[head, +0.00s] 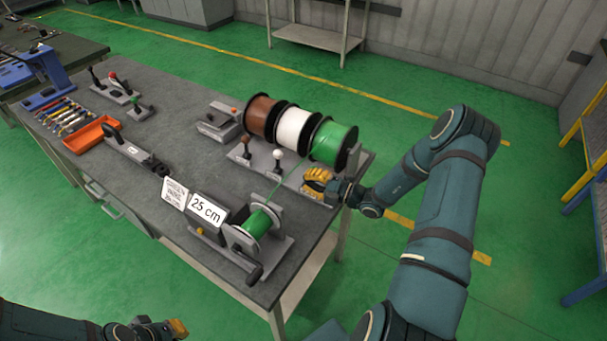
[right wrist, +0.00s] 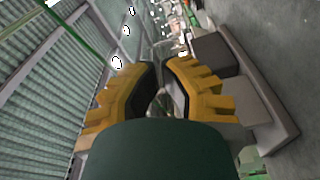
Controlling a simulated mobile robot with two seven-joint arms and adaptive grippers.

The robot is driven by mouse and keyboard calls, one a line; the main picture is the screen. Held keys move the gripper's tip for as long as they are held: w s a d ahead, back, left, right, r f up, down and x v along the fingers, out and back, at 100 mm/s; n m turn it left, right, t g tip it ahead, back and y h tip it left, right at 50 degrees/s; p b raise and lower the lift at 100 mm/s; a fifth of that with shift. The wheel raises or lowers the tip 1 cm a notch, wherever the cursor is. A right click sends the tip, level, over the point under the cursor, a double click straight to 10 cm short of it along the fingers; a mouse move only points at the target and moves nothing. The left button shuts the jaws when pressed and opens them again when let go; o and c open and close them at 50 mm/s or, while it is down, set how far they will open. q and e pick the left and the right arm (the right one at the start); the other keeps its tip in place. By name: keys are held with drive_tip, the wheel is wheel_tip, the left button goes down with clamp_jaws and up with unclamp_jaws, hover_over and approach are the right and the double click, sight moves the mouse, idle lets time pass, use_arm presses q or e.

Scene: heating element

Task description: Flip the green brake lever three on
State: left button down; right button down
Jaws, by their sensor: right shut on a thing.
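Three spools sit in a rack on the bench: brown (head: 262,116), white (head: 294,131) and green (head: 333,142). In front stand a brown-knobbed lever (head: 245,146) and a white-knobbed lever (head: 277,155), both upright. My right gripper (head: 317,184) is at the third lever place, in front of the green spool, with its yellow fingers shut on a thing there. The green brake lever is hidden by the fingers; its tilt cannot be told. In the right wrist view the fingers (right wrist: 160,85) close around a small greyish part. My left gripper (head: 168,328) is low at the left, away from the bench.
Green wire runs from the green spool to a small reel (head: 260,222) with a crank. A "25 cm" display (head: 206,212) stands beside it. An orange tray (head: 90,135), tools and another lever block (head: 118,92) are further left. The bench's right edge is close to my right arm.

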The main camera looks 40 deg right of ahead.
use_arm(q)
drive_tip(key=shift+d+f, duration=0.3)
drive_tip(key=shift+d, duration=0.1)
use_arm(e)
drive_tip(key=v, duration=0.7)
drive_tip(key=shift+s+d+f, duration=0.15)
drive_tip(key=shift+d+f, duration=0.15)
drive_tip(key=shift+d, duration=0.15)
use_arm(q)
drive_tip(key=shift+s, duration=0.1)
use_arm(e)
drive_tip(key=shift+s, duration=0.1)
